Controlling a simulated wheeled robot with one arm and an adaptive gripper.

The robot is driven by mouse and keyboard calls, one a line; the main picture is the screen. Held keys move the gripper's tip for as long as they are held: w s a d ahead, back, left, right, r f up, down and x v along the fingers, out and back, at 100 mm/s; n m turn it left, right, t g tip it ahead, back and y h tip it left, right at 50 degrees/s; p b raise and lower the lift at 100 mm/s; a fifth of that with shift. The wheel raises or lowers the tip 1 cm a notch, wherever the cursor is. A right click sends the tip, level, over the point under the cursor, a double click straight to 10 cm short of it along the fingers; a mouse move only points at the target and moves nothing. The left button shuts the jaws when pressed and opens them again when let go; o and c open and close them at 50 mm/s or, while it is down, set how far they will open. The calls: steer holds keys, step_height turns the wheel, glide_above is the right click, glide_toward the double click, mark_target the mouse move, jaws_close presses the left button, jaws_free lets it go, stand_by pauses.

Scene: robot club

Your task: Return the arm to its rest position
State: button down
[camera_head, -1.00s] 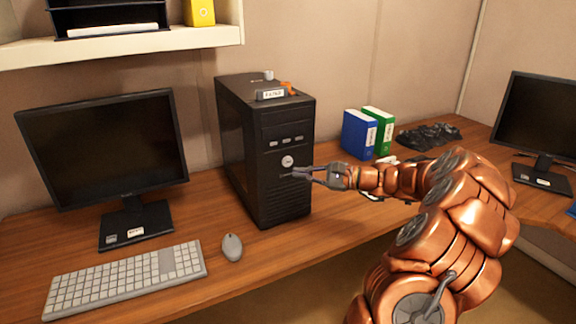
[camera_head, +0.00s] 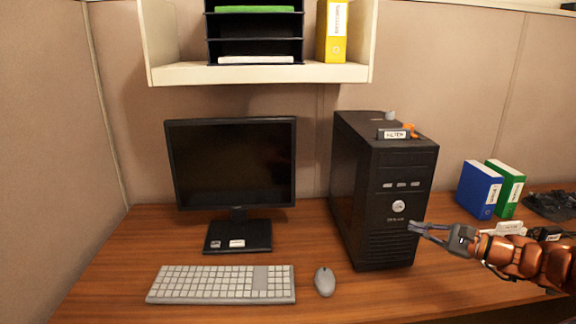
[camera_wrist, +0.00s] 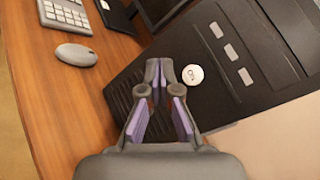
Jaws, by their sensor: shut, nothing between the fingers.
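My gripper (camera_head: 413,227) is shut and empty at the end of my copper-coloured arm, which reaches in from the right edge of the head view. Its fingertips overlap the right edge of the black computer tower's front (camera_head: 385,235) in the picture, a little below the round power button (camera_head: 399,206). In the wrist view, the fingers (camera_wrist: 160,68) point towards the tower's front (camera_wrist: 215,95), with the round button (camera_wrist: 192,75) just right of the tips. I cannot tell whether the fingertips touch the tower.
The wooden desk (camera_head: 110,290) holds a monitor (camera_head: 232,165), a keyboard (camera_head: 220,284) and a mouse (camera_head: 325,281). Blue (camera_head: 479,190) and green binders (camera_head: 508,188) stand right of the tower. Small objects lie on top of the tower. A white shelf (camera_head: 260,73) hangs above.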

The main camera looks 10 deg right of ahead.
steer(key=s+a+r+n+g+y+p, duration=0.25)
steer(key=a+n+g, duration=0.25)
steer(key=a, duration=1)
steer(key=s+a+n+g+h+p, duration=0.3)
steer(key=s+a+n+g+h, duration=0.35)
steer(key=s+a, duration=0.85)
steer(key=s+d+f+n+g+h+p, duration=0.1)
steer(key=s+d+n+h+p, duration=0.1)
steer(key=s, duration=0.6)
steer(key=s+d+n+g+h+p, duration=0.1)
steer(key=s+d+n+g+h, duration=0.1)
steer(key=s, duration=0.7)
steer(key=shift+d+f+n+h+p, duration=0.4)
steer(key=shift+d+n+h, duration=0.35)
steer(key=shift+n+h, duration=0.7)
steer(key=c, duration=1.9)
jaws_free()
steer(key=shift+s, duration=0.1)
